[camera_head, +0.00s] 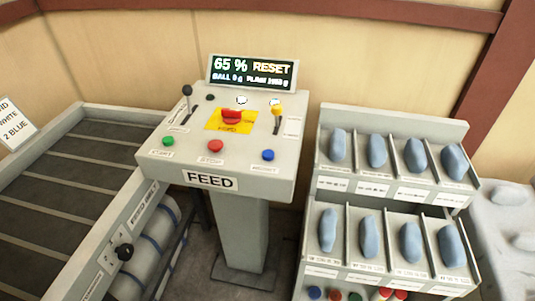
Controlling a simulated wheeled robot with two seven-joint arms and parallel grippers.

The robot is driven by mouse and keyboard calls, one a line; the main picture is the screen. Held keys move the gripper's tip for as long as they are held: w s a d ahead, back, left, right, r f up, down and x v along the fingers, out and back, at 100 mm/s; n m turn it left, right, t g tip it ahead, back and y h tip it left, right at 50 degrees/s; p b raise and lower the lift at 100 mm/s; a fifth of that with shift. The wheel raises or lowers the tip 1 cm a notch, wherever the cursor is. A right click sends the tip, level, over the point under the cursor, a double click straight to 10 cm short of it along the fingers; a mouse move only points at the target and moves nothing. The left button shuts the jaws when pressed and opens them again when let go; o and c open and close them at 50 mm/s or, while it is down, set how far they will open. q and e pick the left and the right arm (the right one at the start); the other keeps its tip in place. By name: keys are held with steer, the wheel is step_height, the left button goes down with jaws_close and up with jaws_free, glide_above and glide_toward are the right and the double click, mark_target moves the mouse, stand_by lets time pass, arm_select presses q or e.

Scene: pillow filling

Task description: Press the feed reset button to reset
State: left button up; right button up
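The feed console (160,160) stands in the middle on a grey pedestal, with a FEED label on its front. Along its near edge are a green button (168,141), a red button (215,146) and a blue button (268,155). The label under the blue button is too small to read surely. The display (252,72) shows "65 %" and "RESET" with a smaller line below. A red knob (232,116) sits on a yellow plate. A black-knobbed lever (187,91) and a yellow-knobbed lever (276,110) flank it. Neither of my grippers is in view.
A conveyor (60,190) with a dark bed lies at the left, with a black knob (124,252) on its side. A two-tier rack (395,131) of blue-grey pieces stands at the right. The air above the console is clear.

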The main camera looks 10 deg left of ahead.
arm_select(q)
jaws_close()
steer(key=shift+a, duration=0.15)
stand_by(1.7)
